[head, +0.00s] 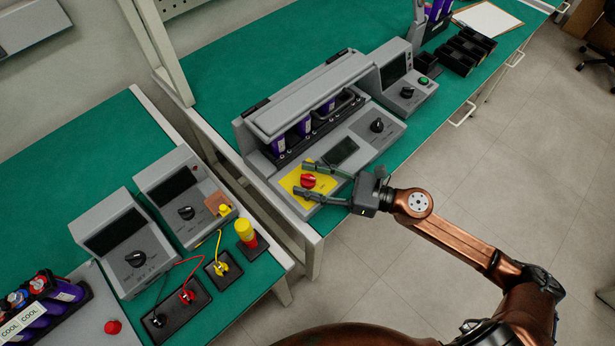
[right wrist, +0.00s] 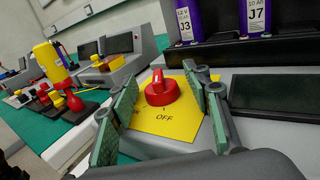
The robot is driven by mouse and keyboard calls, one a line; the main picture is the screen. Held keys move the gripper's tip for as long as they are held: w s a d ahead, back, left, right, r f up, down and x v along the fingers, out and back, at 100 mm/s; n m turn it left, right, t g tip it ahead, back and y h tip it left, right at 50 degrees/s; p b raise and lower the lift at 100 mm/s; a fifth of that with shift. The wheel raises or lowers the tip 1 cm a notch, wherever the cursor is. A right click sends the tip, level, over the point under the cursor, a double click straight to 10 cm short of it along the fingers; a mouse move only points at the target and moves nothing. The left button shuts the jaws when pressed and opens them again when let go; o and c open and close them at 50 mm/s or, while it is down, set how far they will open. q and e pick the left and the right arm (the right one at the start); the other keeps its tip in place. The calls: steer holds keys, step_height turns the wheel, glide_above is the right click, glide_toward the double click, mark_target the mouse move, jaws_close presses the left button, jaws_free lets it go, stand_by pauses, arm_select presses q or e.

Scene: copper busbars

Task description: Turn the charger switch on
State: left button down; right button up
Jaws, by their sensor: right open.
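The charger (head: 378,148) is a grey unit on the green bench, with purple batteries (head: 305,124) under its raised lid. Its switch is a red knob (head: 308,181) on a yellow plate (head: 291,180) at the front left corner. In the right wrist view the knob (right wrist: 160,92) stands above the printed word OFF (right wrist: 164,117), its ridge roughly upright. My right gripper (head: 303,178) is open, with one finger on each side of the knob. In the right wrist view gaps show between the fingers and the knob. My left gripper is not in view.
A dark display (head: 341,150) and black dial (head: 377,125) sit right of the knob. Another grey unit (head: 408,88) stands beyond. A frame post separates the benches.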

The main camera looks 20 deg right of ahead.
steer(key=shift+c, duration=0.6)
steer(key=c, duration=1)
steer(key=shift+r, duration=0.1)
